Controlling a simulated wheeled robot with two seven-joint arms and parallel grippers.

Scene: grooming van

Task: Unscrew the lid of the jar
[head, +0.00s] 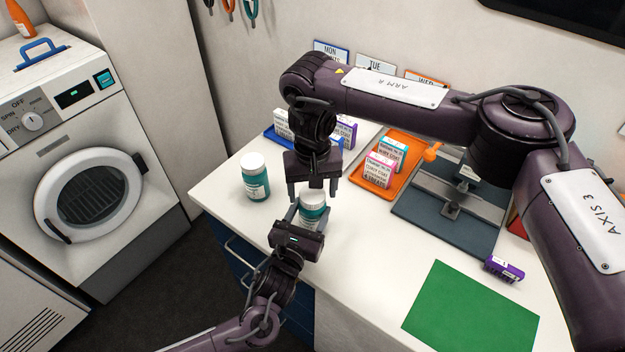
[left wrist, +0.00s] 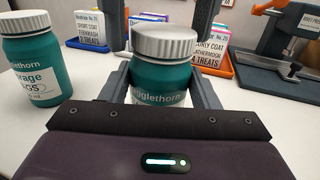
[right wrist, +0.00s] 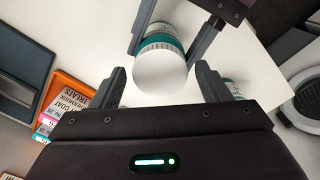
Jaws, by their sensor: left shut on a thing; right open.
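A teal jar (head: 311,219) with a pale ribbed lid (head: 313,199) stands upright on the white counter. In the left wrist view the jar (left wrist: 160,98) sits between the two fingers, its lid (left wrist: 165,43) on top. My left gripper (head: 308,218) is shut on the jar's body, from the front. My right gripper (head: 317,192) points down from above, open, its fingers on either side of the lid and apart from it. In the right wrist view the lid (right wrist: 161,72) shows round and white between the open fingers.
A second teal jar (head: 255,178) with a white lid stands to the left. An orange tray (head: 372,187) of treat boxes, a dark press (head: 455,205), a purple box (head: 503,269) and a green mat (head: 472,309) lie to the right. A blue tray (head: 270,136) is behind.

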